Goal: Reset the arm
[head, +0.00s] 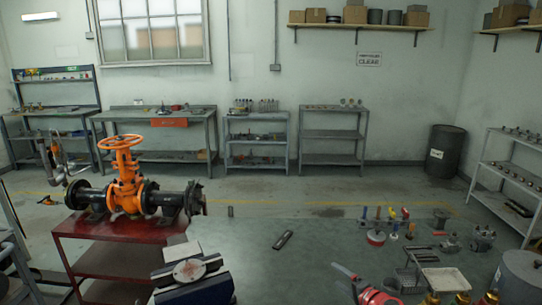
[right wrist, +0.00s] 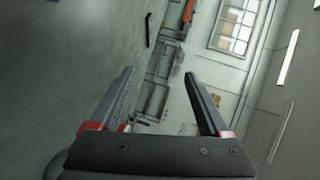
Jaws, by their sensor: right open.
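My right gripper (right wrist: 158,78) is open in the right wrist view. Its two dark fingers with red bases stand apart, and nothing shows between them. In the head view the red and dark right gripper (head: 354,283) shows at the bottom, right of centre, partly cut off by the frame edge. It is well to the right of the orange gate valve (head: 125,180) and apart from it. The valve stands upright with its handwheel on top, joined to black flanged pipes, on a red stand (head: 95,238). I do not see my left gripper.
A blue and grey vise (head: 195,280) stands at the bottom centre. To the right lie screwdrivers, a tray (head: 443,279) and brass fittings (head: 462,298). A dark bar (head: 283,240) lies in the middle. Workbenches, shelves and a black barrel (head: 446,150) line the back wall.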

